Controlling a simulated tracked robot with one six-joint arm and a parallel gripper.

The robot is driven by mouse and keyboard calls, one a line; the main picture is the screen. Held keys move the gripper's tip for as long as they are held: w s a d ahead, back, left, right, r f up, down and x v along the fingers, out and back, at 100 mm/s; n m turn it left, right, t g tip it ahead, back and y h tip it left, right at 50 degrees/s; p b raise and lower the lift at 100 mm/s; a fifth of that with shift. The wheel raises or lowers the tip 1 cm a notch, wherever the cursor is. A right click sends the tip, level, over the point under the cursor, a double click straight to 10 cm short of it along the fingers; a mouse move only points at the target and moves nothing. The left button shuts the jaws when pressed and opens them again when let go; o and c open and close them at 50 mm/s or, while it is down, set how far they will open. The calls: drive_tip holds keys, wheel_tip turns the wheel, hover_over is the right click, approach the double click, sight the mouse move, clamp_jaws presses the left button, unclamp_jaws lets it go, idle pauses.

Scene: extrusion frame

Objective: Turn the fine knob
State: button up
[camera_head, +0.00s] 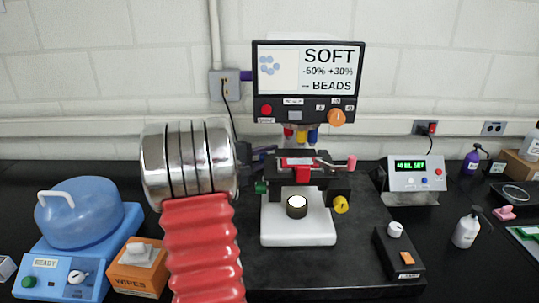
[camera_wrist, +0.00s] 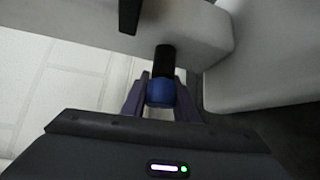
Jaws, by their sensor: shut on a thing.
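The microscope (camera_head: 298,222) stands on a dark mat, with a white base and a black stage. A blue knob (camera_wrist: 160,93) on a short black shaft shows in the wrist view, against the pale microscope body. My gripper (camera_wrist: 160,100) has its two dark purple fingers on either side of this knob and is shut on it. In the head view my gripper (camera_head: 264,154) is partly hidden behind my silver and red arm, at the left of the microscope. A green knob (camera_head: 262,187) and a yellow knob (camera_head: 341,204) sit low on the microscope's sides.
A screen (camera_head: 308,82) above the microscope reads "SOFT -50% +30% BEADS". A display box (camera_head: 416,175) and a black control box (camera_head: 398,254) stand to the right. A blue centrifuge-like device (camera_head: 80,225) and a wipes box (camera_head: 138,270) are at the left.

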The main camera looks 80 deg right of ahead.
drive_tip(key=shift+a+f+n+t+y, duration=0.15)
drive_tip(key=shift+f+n+t+y, duration=0.35)
drive_tip(key=shift+n+y, duration=0.6)
drive_tip(key=y, duration=0.1)
drive_tip(key=f+n+y, duration=0.1)
drive_tip(key=y, duration=0.1)
drive_tip(key=shift+s+a+n, duration=0.1)
drive_tip(key=shift+a+n, duration=0.2)
drive_tip(key=y, duration=0.1)
drive_tip(key=n+y, duration=0.1)
drive_tip(key=y, duration=0.1)
drive_tip(key=shift+s+a+f+n, duration=0.1)
drive_tip(key=shift+a+f+n, duration=0.2)
drive_tip(key=shift+a+n, duration=0.1)
drive_tip(key=shift+a+f+n+y, duration=0.1)
drive_tip(key=shift+a+n+y, duration=0.15)
drive_tip(key=shift+y, duration=0.4)
drive_tip(key=shift+a+f+n+y, duration=0.15)
drive_tip(key=shift+n+y, duration=0.2)
drive_tip(key=shift+y, duration=0.3)
drive_tip(key=shift+s+a+r+g, duration=0.1)
drive_tip(key=shift+g, duration=0.2)
drive_tip(key=o, duration=1.1)
drive_tip(key=shift+r, duration=0.15)
drive_tip(key=shift+c, duration=0.2)
drive_tip(key=shift+r, duration=0.1)
